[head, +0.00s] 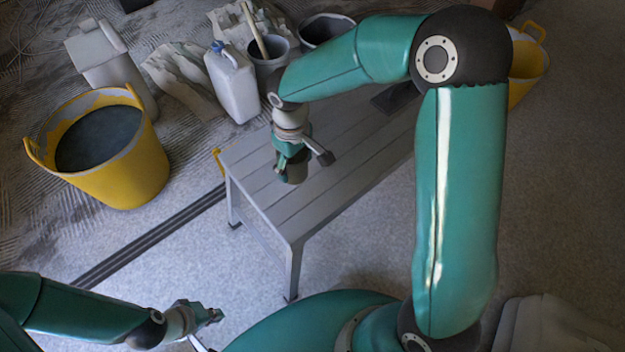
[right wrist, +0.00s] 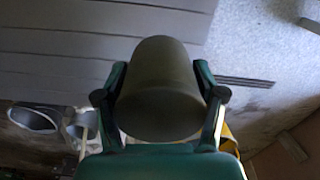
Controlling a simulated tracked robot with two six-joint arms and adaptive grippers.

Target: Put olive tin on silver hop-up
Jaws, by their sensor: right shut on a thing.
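The silver hop-up (head: 345,150) is a low grey bench with a slatted top, standing on the pale floor in the middle of the head view. My right gripper (head: 291,158) is over its near left end and is shut on the olive tin (head: 293,174). In the right wrist view the dark olive tin (right wrist: 160,85) sits between both fingers, with the slatted hop-up top (right wrist: 50,45) behind it. I cannot tell whether the tin touches the top. My left gripper (head: 214,316) is low at the left, away from the hop-up; its jaw opening is unclear.
A yellow tub (head: 150,165) with dark contents stands left of the hop-up. A white jerrycan (head: 232,85), buckets (head: 270,62) and sacks (head: 180,75) stand behind. A dark flat thing (head: 395,97) lies at the hop-up's far end. Another yellow tub (head: 525,65) is far right.

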